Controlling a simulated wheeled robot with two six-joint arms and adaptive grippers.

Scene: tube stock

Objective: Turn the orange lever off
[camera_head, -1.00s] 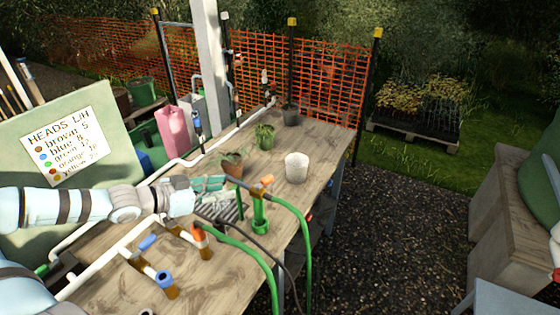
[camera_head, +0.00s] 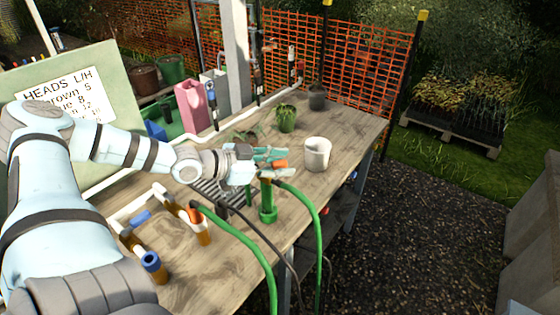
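The orange lever (camera_head: 281,164) sits on top of an upright green pipe (camera_head: 267,202) near the table's front edge, beside a pale fitting (camera_head: 277,174). A green hose (camera_head: 305,200) runs from this top. My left gripper (camera_head: 272,154) reaches in from the left, its teal fingers at the lever and partly overlapping it in the picture. I cannot tell whether they touch the lever or how far apart they are. My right gripper is not in view.
A white pot (camera_head: 317,154) stands just right of the gripper. Potted plants (camera_head: 286,118) stand behind. Brown pipes with a blue lever (camera_head: 141,218) and an orange-topped fitting (camera_head: 195,213) stand at the near left. Hoses hang over the front edge.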

